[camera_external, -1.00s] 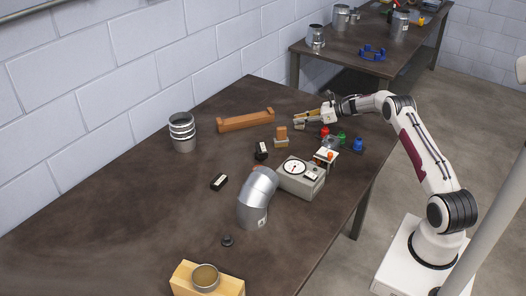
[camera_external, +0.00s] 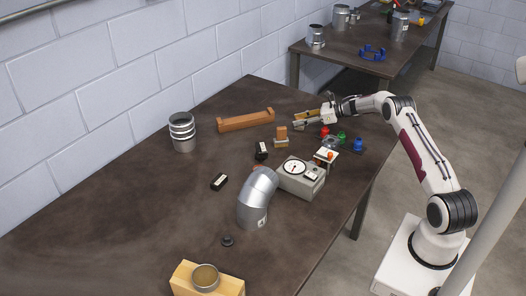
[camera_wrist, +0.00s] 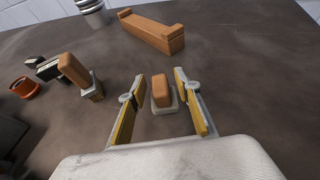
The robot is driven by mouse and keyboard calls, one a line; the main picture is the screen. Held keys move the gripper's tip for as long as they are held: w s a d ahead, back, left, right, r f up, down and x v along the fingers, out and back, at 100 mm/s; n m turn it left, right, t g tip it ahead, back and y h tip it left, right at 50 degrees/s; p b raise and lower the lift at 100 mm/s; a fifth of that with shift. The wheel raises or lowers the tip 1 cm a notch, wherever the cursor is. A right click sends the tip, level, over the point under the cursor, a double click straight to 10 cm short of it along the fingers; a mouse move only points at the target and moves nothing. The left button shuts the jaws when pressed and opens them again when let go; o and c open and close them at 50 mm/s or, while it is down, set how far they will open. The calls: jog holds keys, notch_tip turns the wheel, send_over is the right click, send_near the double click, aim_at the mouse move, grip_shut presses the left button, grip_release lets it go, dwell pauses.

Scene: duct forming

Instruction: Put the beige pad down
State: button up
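My gripper (camera_wrist: 157,102) is open, with its yellow-lined fingers apart. Between the fingers in the wrist view is a small pad with a tan-brown upper block (camera_wrist: 161,91) on a pale beige-grey base (camera_wrist: 163,107); it appears to rest upright on the table. Gaps show between it and both fingers. In the external view my gripper (camera_external: 306,118) is low over the far part of the table, and the pad between its fingers cannot be made out clearly. A similar brown-topped piece (camera_external: 281,133) stands nearby; it also shows at the left of the wrist view (camera_wrist: 75,72).
A long brown block (camera_external: 245,121) lies beyond the pad. A gauge box (camera_external: 303,181), a silver elbow duct (camera_external: 256,201) and a ribbed duct (camera_external: 182,133) stand on the table. Red, green and blue knobs (camera_external: 342,138) sit near my gripper. The table's left part is clear.

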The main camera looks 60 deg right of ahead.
jog(key=shift+v, duration=6.05)
jog(key=w+a+r+m+t+h, duration=0.1)
jog(key=w+a+r+m+h, duration=0.3)
jog(key=r, duration=0.6)
jog(key=w+a+r+m+t+h, duration=0.1)
jog(key=w+r+m+h, duration=0.15)
jog(key=r+m, duration=0.6)
jog(key=s+a+r+m+g+h, duration=0.1)
jog(key=s+a+r+m+h, duration=0.1)
jog(key=s+a+r+m, duration=0.25)
jog(key=s+a+r+m+h, duration=0.1)
jog(key=s+a+r+m, duration=0.1)
jog(key=a+r+m, duration=0.4)
jog(key=s+a+f+m+g+y, duration=0.1)
jog(key=s+a+f+m+g, duration=0.1)
jog(key=s+a+m, duration=0.3)
jog(key=s+a+f+m+g+y, duration=0.2)
jog(key=s+a+f+m, duration=0.3)
jog(key=s+a, duration=0.7)
jog(key=s+a+f+m+g+y, duration=0.1)
jog(key=s+a+f+m+g, duration=0.2)
jog(key=s, duration=1.9)
jog(key=a+f+m, duration=0.1)
jog(key=a+m, duration=0.3)
jog(key=a, duration=0.2)
jog(key=shift+a+f+g, duration=0.25)
jog(key=shift+a+g, duration=0.1)
jog(key=shift+g, duration=0.05)
